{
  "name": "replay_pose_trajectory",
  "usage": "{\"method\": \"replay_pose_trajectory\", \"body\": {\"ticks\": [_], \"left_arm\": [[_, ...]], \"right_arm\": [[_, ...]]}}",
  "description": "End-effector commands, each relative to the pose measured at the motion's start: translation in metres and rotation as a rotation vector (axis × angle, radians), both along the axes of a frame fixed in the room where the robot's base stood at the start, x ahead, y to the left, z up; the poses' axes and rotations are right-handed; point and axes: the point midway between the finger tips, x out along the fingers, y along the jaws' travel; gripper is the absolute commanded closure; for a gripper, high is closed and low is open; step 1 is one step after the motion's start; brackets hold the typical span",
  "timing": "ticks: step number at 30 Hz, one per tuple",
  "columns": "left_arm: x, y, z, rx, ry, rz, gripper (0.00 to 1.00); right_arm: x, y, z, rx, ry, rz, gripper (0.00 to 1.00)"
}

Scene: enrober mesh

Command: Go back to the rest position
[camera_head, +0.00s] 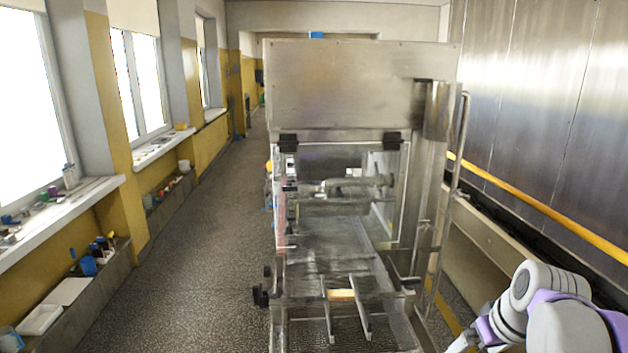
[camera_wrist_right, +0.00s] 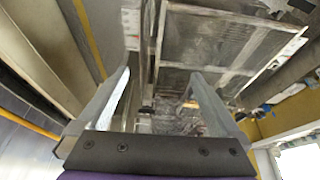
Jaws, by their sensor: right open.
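My right gripper (camera_wrist_right: 160,78) shows in the right wrist view with its two pale fingers spread wide apart. Nothing is between the fingers. In the head view my right arm comes in at the bottom right corner, and its fingers are not visible there. My left gripper is not in view. The enrober (camera_head: 362,85), a large metal machine with clear panels, stands in the middle of the head view. Its frame and mesh (camera_wrist_right: 215,45) show beyond the fingers in the right wrist view, apart from them as far as I can tell.
A metal wall with a yellow rail (camera_head: 545,208) runs along the right, close to my right arm. A vertical handrail (camera_head: 460,140) stands at the enrober's right side. Window sills (camera_head: 65,215) with small items line the left. The floor (camera_head: 190,260) between is clear.

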Motion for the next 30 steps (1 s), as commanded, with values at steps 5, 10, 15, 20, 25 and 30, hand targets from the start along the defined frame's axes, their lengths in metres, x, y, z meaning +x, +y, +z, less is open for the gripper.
{"method": "replay_pose_trajectory", "body": {"ticks": [5, 10, 15, 20, 25, 30], "left_arm": [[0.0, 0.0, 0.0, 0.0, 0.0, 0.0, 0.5], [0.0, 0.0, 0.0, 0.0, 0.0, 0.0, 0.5], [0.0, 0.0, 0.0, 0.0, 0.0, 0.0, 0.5], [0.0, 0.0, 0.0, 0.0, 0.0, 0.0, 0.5], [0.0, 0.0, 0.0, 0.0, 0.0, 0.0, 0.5], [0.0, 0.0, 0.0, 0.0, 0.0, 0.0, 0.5]], "right_arm": [[-0.03, 0.035, -0.04, -0.007, -0.014, -0.017, 0.0], [-0.072, 0.071, -0.094, -0.01, -0.042, -0.045, 0.0], [-0.121, 0.1, -0.154, -0.003, -0.079, -0.071, 0.0], [-0.146, 0.111, -0.187, 0.004, -0.102, -0.089, 0.0], [-0.15, 0.112, -0.192, 0.006, -0.108, -0.095, 0.0], [-0.15, 0.112, -0.192, 0.006, -0.107, -0.094, 0.0]]}}
